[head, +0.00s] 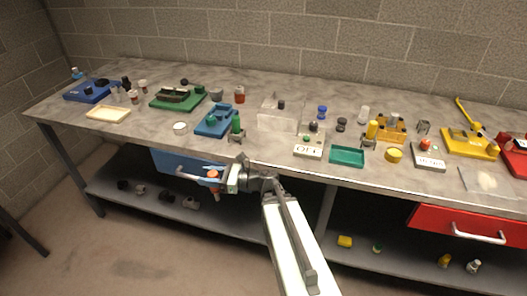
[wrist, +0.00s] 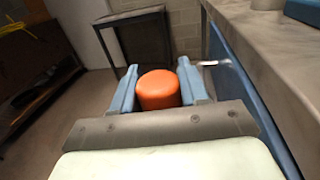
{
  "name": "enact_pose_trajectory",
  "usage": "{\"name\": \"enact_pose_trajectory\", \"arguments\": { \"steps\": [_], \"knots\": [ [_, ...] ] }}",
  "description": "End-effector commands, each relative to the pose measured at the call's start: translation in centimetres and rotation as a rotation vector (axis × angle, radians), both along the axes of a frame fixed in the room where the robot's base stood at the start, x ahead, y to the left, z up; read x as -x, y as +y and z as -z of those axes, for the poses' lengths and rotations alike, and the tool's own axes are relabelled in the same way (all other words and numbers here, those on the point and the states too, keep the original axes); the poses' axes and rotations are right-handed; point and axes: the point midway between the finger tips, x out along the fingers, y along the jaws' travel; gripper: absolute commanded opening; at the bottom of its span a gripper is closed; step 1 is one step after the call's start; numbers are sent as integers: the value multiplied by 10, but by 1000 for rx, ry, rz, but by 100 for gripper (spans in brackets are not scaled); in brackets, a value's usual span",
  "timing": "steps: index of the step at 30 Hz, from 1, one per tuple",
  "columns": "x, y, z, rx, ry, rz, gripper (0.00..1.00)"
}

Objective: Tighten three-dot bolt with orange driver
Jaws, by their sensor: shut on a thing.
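My gripper (head: 221,180) is in front of the bench, below the tabletop edge, by the blue drawer. It is shut on an orange cylinder, which looks like the orange driver (head: 213,174). In the wrist view, the rounded orange end of the driver (wrist: 158,90) sits between the two blue-grey fingers (wrist: 158,95). I cannot pick out a bolt with three dots; marks on the small parts are too small to read.
The blue drawer (head: 176,165) has a pale handle (wrist: 212,63) close to my gripper. A blue fixture (head: 215,121), a green driver-like tool (head: 236,122) and a green board (head: 178,98) stand on the bench. Several small parts lie on the lower shelf (head: 150,205). The floor in front is clear.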

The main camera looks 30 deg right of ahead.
Motion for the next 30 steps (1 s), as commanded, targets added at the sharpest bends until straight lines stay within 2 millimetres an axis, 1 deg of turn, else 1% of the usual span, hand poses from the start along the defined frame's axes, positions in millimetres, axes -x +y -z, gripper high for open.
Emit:
{"name": "enact_pose_trajectory", "arguments": {
  "steps": [4,8,11,18,26,30],
  "knots": [
    [-1,-2,-6,0,-3,5,13],
    [-4,-9,-20,0,-4,21,13],
    [-7,-16,-36,1,-4,38,13],
    [-14,-35,-82,0,-5,87,13],
    [-17,-57,-132,0,-5,140,13],
    [-19,-76,-160,-1,-5,175,13]
  ]
}}
